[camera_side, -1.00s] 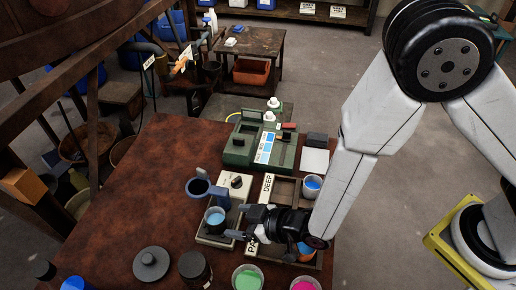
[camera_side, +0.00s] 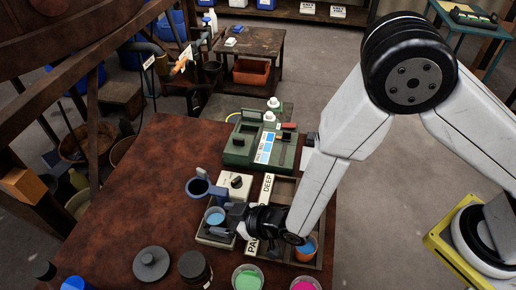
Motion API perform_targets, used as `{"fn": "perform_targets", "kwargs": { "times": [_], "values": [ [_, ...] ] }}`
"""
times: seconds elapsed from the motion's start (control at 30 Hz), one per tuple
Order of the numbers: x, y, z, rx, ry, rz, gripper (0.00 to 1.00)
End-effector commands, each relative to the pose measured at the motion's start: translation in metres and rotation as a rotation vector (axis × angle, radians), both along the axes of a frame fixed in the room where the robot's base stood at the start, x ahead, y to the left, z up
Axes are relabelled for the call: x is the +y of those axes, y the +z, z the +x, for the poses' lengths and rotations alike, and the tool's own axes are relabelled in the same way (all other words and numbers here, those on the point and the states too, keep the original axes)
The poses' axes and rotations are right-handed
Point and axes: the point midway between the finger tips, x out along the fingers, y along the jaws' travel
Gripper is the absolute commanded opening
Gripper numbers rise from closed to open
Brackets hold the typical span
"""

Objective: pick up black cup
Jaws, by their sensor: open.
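A small dark cup (camera_side: 215,217) with light blue liquid stands upright on the pale plate of a stirrer (camera_side: 217,236), left of the tray. My gripper (camera_side: 228,218) reaches in from the right, low over the table, with its fingertips at the cup's right side. It is open. The fingers are dark and small here, so I cannot tell whether they touch the cup or reach around it. A black lidded jar (camera_side: 194,267) stands nearer the front.
A wooden tray (camera_side: 284,190) with DEEP and PALE labels lies under my arm; an orange cup (camera_side: 305,249) stands in it. Green (camera_side: 248,279) and pink (camera_side: 305,286) cups are at the front edge. A green machine (camera_side: 262,142) stands behind. The table's left side is clear.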

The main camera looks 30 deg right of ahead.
Motion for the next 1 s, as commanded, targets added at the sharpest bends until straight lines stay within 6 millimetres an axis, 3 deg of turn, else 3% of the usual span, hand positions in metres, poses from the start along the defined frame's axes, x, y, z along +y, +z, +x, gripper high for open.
{"fn": "perform_targets", "kwargs": {
  "times": [0.33,0.93,1.0],
  "values": [
    [0.015,-0.015,0.023,0.0,0.0,0.001,0.81],
    [0.016,-0.016,0.025,0.002,0.0,0.001,0.81],
    [0.016,-0.016,0.025,0.002,0.0,0.001,0.59]
  ]
}}
